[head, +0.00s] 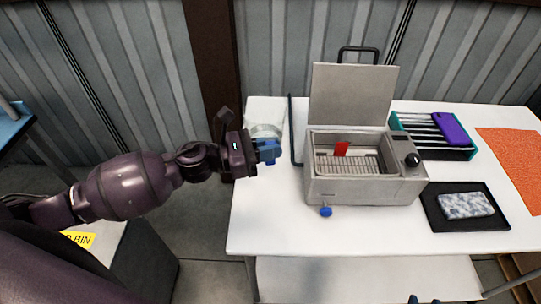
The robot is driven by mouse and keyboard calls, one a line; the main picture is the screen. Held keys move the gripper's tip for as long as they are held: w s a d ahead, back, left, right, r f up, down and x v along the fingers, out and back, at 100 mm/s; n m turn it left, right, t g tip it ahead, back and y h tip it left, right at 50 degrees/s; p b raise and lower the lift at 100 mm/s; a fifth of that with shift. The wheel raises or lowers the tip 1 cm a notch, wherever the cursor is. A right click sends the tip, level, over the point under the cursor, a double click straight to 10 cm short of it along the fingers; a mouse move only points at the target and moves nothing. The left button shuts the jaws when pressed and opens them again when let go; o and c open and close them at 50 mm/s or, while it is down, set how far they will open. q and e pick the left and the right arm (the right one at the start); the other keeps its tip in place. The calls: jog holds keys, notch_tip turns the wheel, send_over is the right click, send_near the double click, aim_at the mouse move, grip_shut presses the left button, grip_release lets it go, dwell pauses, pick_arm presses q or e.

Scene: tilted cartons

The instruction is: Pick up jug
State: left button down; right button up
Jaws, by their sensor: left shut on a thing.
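A clear, pale jug (264,131) stands or hangs at the left end of the white table, largely hidden behind my left gripper. My left gripper (268,151) reaches in from the left and is shut on the jug, its blue fingers at the jug's near side. I cannot tell whether the jug's base touches the table.
The white table (275,225) holds a grey lidded bath (360,185) with its lid up, a red piece inside and a blue tap. Right of it are a rack with a purple phone (450,128), a black tray (440,220) with a speckled block, and an orange mat (515,160).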

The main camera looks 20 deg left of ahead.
aim_at(271, 138)
pick_arm(q)
notch_tip(271, 138, up, 3)
jog(key=shift+r, duration=0.1)
notch_tip(271, 138, up, 2)
jog(key=shift+r, duration=0.1)
jog(key=shift+r+p, duration=0.4)
jog(key=shift+r, duration=0.6)
pick_arm(e)
jog(key=shift+s+r, duration=0.1)
jog(key=shift+s, duration=0.3)
pick_arm(q)
jog(key=shift+r, duration=0.1)
jog(key=shift+w, duration=0.1)
